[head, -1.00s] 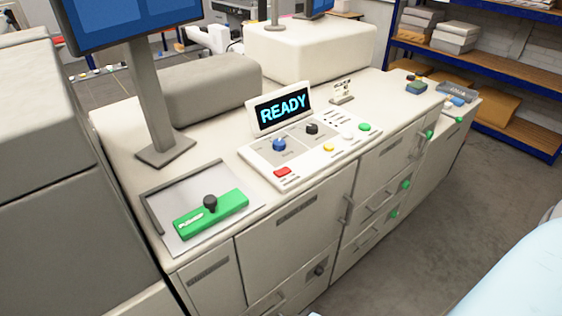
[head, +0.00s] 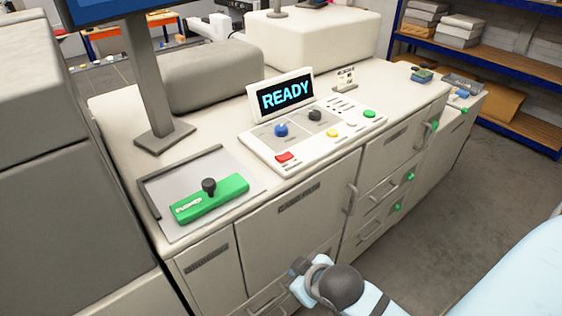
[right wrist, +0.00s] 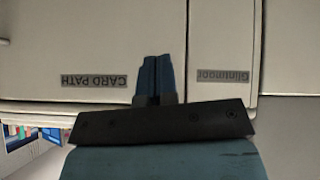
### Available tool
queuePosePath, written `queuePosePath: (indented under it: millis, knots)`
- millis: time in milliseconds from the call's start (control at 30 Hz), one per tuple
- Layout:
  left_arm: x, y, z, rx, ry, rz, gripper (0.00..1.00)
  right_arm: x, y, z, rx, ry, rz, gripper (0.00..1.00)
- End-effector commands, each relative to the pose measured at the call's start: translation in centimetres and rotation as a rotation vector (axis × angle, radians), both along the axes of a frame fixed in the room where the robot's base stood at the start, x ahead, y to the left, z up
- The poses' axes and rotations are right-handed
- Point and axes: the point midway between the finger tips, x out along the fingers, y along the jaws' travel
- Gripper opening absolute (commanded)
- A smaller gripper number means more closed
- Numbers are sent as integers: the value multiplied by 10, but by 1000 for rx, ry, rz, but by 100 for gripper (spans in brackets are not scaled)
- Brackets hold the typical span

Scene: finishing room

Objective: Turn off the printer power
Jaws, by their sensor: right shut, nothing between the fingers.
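The printer (head: 275,225) is a long white cabinet. Its display (head: 286,95) reads READY in blue. The control panel (head: 262,153) below it carries a red button (head: 284,157), a blue knob (head: 281,130), a black knob (head: 315,115), a yellow button (head: 332,133) and a green button (head: 369,114). My right gripper (head: 299,266) is low in front of the cabinet doors, below the panel and apart from it. In the right wrist view its blue fingers (right wrist: 158,76) are shut and empty, in front of the CARD PATH door (right wrist: 60,50). My left gripper is out of view.
A green PUSHER block (head: 210,199) with a black knob lies on a grey tray (head: 160,214) at the left. A monitor stand (head: 152,90) rises behind it. Door handles (head: 351,198) stick out of the front. Clear floor (head: 445,190) lies to the right.

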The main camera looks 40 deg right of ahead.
Motion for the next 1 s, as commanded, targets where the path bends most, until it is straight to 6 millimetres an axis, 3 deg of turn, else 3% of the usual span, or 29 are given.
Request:
queuePosePath:
  millis: [367, 567, 700, 800, 900, 1000]
  knots:
    - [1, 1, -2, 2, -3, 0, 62, 110, 13, 90, -130, -540, 118, 0]
    - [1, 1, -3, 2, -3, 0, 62, 166, 47, 177, -235, -998, 329, 0]
    - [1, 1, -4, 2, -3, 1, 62, 183, 87, 239, -338, -1356, 615, 0]
    - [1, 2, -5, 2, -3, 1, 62, 183, 114, 266, -427, -1558, 882, 0]
    - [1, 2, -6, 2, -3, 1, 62, 181, 133, 275, -542, -1694, 1236, 0]
    - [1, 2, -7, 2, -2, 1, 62, 183, 132, 267, -673, -1703, 1633, 0]
